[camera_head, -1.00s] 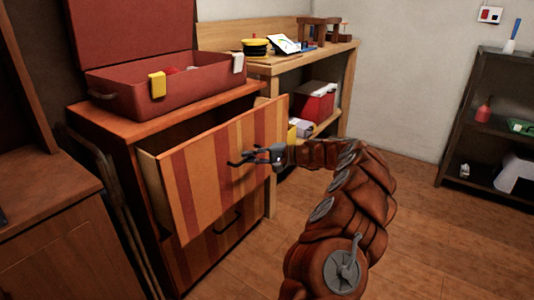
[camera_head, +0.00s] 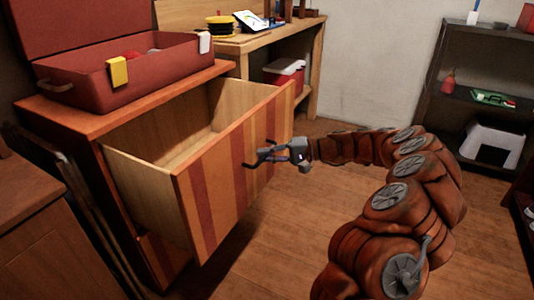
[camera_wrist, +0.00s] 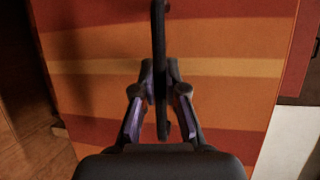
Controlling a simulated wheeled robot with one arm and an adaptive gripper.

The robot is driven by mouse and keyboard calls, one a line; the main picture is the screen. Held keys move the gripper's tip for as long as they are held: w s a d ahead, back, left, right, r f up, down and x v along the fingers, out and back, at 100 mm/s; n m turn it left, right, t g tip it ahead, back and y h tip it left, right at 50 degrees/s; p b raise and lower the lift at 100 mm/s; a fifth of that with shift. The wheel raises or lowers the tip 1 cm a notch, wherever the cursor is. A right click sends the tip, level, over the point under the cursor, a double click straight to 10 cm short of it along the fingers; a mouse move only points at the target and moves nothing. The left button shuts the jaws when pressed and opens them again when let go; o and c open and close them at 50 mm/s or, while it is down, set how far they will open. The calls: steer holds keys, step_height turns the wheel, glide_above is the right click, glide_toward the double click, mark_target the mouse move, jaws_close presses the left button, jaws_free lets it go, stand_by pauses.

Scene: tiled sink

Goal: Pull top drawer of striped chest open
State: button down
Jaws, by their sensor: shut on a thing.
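The striped chest (camera_head: 162,262) stands at the left in the head view. Its top drawer (camera_head: 222,178) is pulled far out, and its pale wooden inside shows empty where visible. The red and orange striped drawer front also fills much of the wrist view (camera_wrist: 230,45). My gripper (camera_head: 262,155) is at the outer face of the drawer front. It is shut on the dark drawer handle (camera_wrist: 160,60), which runs between the fingers in the wrist view. The fingertips are partly hidden by the handle.
An open red suitcase (camera_head: 150,72) with a yellow tag sits on the chest. A wooden workbench (camera_head: 285,45) stands behind, and a dark shelf (camera_head: 440,100) is at the right. Wooden floor (camera_head: 320,220) is clear in front of the drawer.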

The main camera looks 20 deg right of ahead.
steer(key=c, duration=1.2)
jaws_free()
steer(key=v, duration=1.2)
steer(key=shift+r, duration=0.1)
